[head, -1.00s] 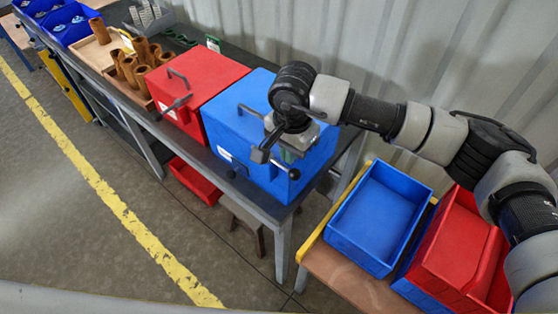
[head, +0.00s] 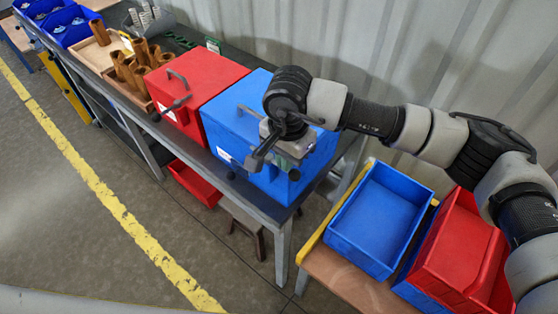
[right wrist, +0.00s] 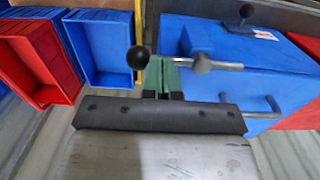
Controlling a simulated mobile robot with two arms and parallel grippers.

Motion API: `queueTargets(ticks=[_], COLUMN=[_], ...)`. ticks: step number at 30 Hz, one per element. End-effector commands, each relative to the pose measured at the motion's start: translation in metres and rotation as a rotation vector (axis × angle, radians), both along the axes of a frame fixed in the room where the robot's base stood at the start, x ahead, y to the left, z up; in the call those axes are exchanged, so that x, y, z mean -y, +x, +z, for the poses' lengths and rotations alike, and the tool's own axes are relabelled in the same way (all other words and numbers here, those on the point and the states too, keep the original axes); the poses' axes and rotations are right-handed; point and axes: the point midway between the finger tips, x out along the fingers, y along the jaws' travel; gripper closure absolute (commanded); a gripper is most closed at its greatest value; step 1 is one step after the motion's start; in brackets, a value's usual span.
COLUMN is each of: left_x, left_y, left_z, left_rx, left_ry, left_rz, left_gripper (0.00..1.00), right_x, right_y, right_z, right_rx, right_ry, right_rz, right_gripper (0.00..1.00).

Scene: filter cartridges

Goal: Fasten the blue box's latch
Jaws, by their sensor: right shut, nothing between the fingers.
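The blue box (head: 250,125) stands at the near end of the bench with its lid down. It also shows in the right wrist view (right wrist: 205,88). Its latch lever (right wrist: 222,65) is a grey bar with a black ball end (right wrist: 138,58), lying across the front in the right wrist view. The ball also shows in the head view (head: 294,174). My right gripper (head: 287,160) is shut and empty at the box front. Its green fingertips (right wrist: 164,65) are beside the lever, close to the ball; I cannot tell whether they touch it. My left gripper is not in view.
A red box (head: 205,85) with its own lever stands left of the blue box. Brown cartridges (head: 135,65) stand farther along the bench. An empty blue bin (head: 380,215) and a red bin (head: 460,245) are on the lower table at right. A corrugated wall is behind.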

Motion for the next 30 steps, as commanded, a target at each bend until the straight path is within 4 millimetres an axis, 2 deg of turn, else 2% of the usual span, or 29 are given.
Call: queueTargets(ticks=[6, 30], left_x=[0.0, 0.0], left_y=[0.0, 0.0], left_z=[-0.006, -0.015], left_rx=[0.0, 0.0], left_ry=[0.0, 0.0], left_rz=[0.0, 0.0], left_gripper=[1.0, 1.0], right_x=[-0.006, -0.017], right_y=[-0.008, -0.017], right_z=[-0.001, 0.0], right_rx=[0.001, -0.001], right_ry=[-0.001, -0.001], right_rz=[0.001, 0.001], right_gripper=[1.0, 1.0])
